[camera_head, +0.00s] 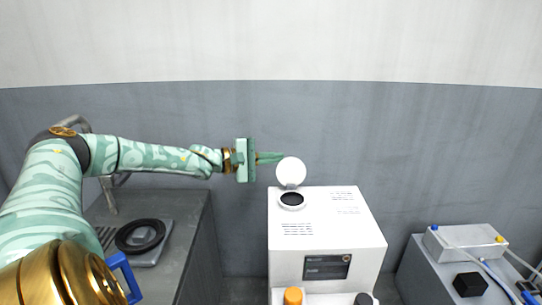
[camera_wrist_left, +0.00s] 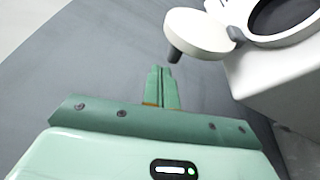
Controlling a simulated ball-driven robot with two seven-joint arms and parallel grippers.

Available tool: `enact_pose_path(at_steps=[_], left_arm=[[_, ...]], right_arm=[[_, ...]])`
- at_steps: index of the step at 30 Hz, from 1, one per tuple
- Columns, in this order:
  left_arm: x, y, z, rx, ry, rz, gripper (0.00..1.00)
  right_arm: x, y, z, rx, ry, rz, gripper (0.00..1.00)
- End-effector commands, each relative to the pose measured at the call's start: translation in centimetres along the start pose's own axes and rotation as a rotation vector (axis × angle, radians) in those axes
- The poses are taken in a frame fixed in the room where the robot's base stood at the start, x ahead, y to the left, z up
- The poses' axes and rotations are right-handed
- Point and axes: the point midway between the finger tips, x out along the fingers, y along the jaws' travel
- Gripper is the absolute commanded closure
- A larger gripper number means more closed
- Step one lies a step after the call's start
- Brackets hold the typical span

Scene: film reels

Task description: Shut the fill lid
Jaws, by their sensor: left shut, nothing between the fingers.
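The fill lid (camera_head: 291,171) is a round white disc that stands open at the back of the dark round fill opening (camera_head: 292,199). The opening is on top of a white machine (camera_head: 318,230). My left gripper (camera_head: 283,157) is shut and empty, its tip close to the upper left of the lid in the head view. In the left wrist view my shut fingers (camera_wrist_left: 162,72) point toward the lid (camera_wrist_left: 196,30), with a gap to the dark peg under it. The opening (camera_wrist_left: 285,12) shows at the upper right there. My right gripper is not in view.
A grey bench (camera_head: 184,240) at the left carries a black ring (camera_head: 140,236) on a plate. An orange cap (camera_head: 293,296) is at the machine's front.

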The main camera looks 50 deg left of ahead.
Motion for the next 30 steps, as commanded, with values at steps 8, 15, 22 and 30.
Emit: enact_pose_path(at_steps=[8,15,22,30], left_arm=[[-0.17,-0.26,0.43,-0.001,0.002,-0.002,1.00],[-0.16,-0.22,0.43,0.003,0.001,-0.001,1.00],[-0.16,0.22,0.41,0.045,0.001,0.016,1.00],[-0.13,0.42,0.35,0.080,0.000,0.028,1.00]], right_arm=[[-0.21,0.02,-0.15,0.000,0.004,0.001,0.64],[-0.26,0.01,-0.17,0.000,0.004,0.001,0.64],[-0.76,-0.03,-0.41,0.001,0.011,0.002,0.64],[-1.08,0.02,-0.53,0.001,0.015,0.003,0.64]])
